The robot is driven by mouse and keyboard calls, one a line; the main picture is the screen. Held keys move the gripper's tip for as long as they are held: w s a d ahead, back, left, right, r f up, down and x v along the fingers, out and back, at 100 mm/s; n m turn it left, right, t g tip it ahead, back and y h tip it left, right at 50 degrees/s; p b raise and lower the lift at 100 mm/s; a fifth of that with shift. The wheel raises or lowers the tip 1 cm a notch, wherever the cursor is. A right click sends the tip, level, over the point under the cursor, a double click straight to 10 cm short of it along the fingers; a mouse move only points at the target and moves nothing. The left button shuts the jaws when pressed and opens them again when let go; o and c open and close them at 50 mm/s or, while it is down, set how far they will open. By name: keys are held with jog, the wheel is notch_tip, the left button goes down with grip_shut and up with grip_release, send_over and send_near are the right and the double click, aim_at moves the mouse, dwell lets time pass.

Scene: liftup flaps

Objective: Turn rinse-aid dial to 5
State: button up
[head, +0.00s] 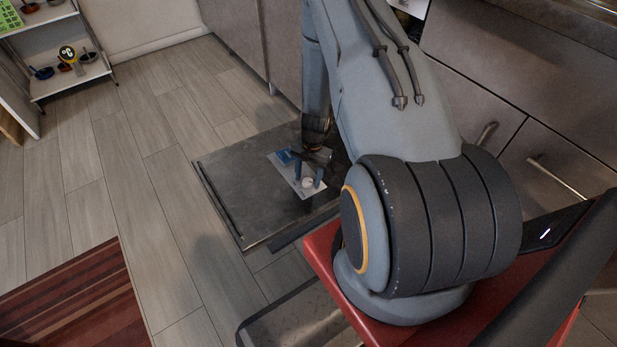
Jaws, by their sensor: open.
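The dishwasher door (236,205) lies folded down flat, with its dark inner face up. A light dispenser panel (283,168) is set in that face, with a blue part (285,157) at its upper left. A small round whitish dial (308,183) sits on the lower right part of the panel; its numbers are too small to read. My arm hides the far right part of the door.
Grey cabinets with bar handles (556,178) stand along the right. A white shelf (72,82) with several small items is at the far upper left. A red striped rug (80,305) lies at lower left. The wood floor left of the door is clear.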

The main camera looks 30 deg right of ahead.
aim_at(310, 179)
jog(key=r, duration=0.2)
jog(key=r+p, duration=0.1)
jog(key=r, duration=0.2)
jog(key=d+r, duration=0.1)
jog(key=r, duration=0.1)
jog(key=shift+w+r+p, duration=0.15)
jog(key=shift+r+p, duration=0.15)
jog(key=shift+p, duration=0.05)
